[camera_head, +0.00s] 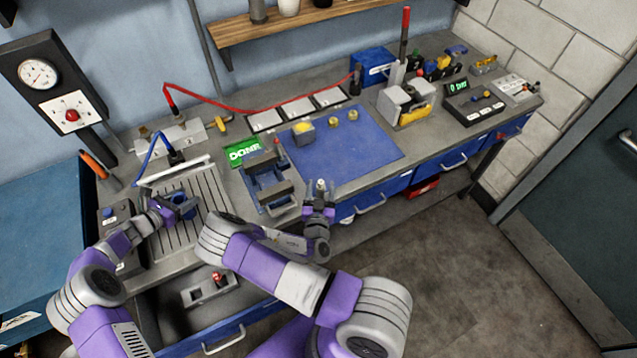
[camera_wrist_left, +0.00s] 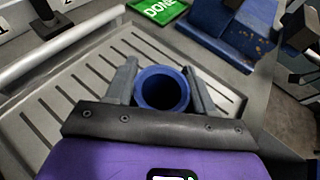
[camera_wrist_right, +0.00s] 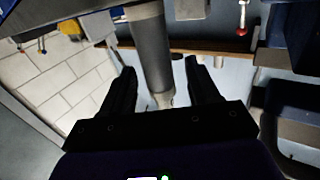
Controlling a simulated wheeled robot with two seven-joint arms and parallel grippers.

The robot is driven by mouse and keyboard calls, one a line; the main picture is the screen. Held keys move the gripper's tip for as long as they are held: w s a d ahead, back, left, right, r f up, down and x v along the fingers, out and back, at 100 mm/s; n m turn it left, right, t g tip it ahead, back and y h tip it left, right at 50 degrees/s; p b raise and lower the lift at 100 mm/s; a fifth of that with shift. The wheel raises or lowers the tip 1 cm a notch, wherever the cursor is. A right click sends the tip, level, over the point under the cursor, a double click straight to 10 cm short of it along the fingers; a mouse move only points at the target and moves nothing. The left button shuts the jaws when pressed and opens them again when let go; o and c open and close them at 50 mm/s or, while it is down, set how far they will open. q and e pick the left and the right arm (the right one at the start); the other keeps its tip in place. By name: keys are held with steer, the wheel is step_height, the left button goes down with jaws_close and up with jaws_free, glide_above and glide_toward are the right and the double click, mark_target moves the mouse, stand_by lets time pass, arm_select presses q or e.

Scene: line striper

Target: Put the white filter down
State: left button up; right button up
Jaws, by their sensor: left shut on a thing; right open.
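My left gripper (camera_head: 180,207) is shut on a blue hollow cylinder (camera_wrist_left: 162,90) with a dark round opening. It holds it over the grooved grey tray (camera_head: 211,205); I cannot tell whether the cylinder touches the tray. My right gripper (camera_head: 319,213) is open at the front edge of the bench, by the blue vise-like fixture (camera_head: 268,181). In the right wrist view, a grey cylinder (camera_wrist_right: 151,50) with a pale end lies between or beyond its open fingers (camera_wrist_right: 163,90). I cannot tell whether this is the white filter. No plainly white filter can be made out.
A green DONE sign (camera_head: 243,152) lies behind the fixture. A blue mat (camera_head: 350,155) with small brass parts is mostly clear. An open drawer (camera_head: 170,315) sticks out below the tray. A red hose (camera_head: 245,109) runs along the bench's back.

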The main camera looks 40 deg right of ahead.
mark_target(320, 195)
steer(key=f+v, duration=0.2)
steer(key=v, duration=0.7)
steer(key=x, duration=0.6)
steer(key=shift+w+r, duration=0.15)
steer(key=shift+w, duration=0.05)
steer(key=shift+f+x, duration=0.15)
steer(key=shift+x, duration=1.2)
steer(key=shift+f+x, duration=0.1)
steer(key=shift+x, duration=1.2)
steer(key=shift+s, duration=0.1)
jaws_close()
step_height(320, 195, up, 10)
steer(key=shift+d, duration=0.1)
